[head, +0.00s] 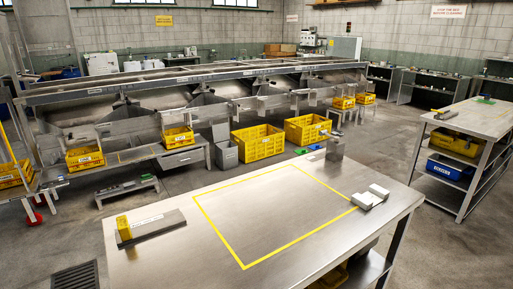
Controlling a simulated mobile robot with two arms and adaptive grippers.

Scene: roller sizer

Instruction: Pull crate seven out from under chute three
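Small yellow crates stand along the front of the long metal sizer (120,92), under its outlets. One crate (10,177) is at the far left edge, one (85,159) is left of centre, and one (178,139) is near the middle. Two more, a nearer crate (343,102) and a farther crate (366,98), are at the right end. Each seems to have a pale label, too small to read, so I cannot tell which is crate seven. The chute numbers are not readable either. Neither gripper is in view.
A steel table (270,215) with a yellow taped rectangle fills the foreground. Two large yellow bins, a left bin (258,143) and a right bin (307,129), stand on the floor by the sizer. A low step (127,190) is at left. A shelved bench (480,120) stands right.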

